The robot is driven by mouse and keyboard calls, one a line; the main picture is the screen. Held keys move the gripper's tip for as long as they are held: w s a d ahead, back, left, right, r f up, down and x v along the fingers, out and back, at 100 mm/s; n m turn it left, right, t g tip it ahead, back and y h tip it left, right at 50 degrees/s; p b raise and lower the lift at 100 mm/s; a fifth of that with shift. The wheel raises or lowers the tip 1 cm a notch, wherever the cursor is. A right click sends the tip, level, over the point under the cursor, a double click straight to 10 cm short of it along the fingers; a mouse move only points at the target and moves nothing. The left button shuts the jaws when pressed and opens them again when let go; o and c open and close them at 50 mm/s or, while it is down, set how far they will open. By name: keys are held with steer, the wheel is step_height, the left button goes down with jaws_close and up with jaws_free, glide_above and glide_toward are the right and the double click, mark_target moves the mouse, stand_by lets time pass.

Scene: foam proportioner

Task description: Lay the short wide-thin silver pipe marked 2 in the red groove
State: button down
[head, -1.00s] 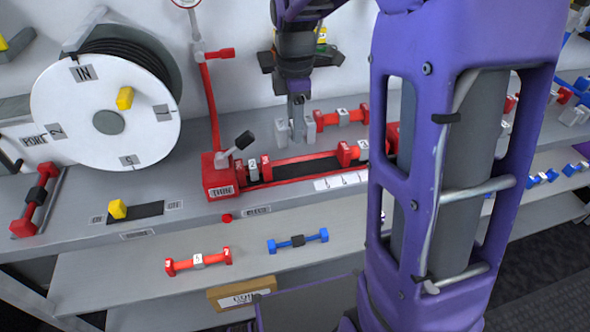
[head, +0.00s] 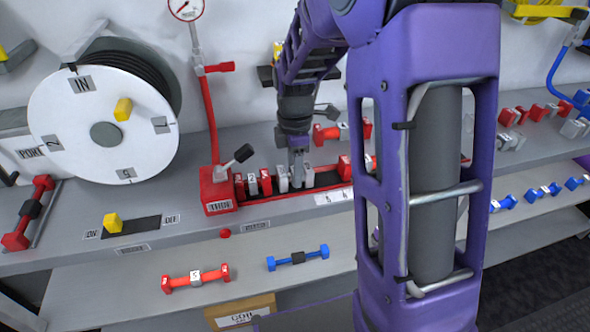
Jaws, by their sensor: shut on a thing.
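The short silver pipe (head: 282,179) has pale block ends; its other end (head: 308,176) shows on the far side of my fingers. My gripper (head: 296,172) points down and is shut on the pipe's middle. The pipe is low at the red groove fixture (head: 218,192) marked THIN, in line with the groove. I cannot tell whether it rests on the groove floor. The number on the held pipe is not readable, and my fingers hide its middle.
A red-and-silver numbered piece (head: 253,184) sits at the groove's left end, close to the held pipe. A red block (head: 344,168) stands to the right. A red pipe (head: 195,278) and blue pipe (head: 297,258) lie on the lower shelf. A white reel (head: 104,134) stands left.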

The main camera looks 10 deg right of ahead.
steer(key=shift+c, duration=2.1)
jaws_free()
steer(key=shift+f, duration=0.1)
step_height(320, 180, up, 12)
steer(key=p, duration=0.2)
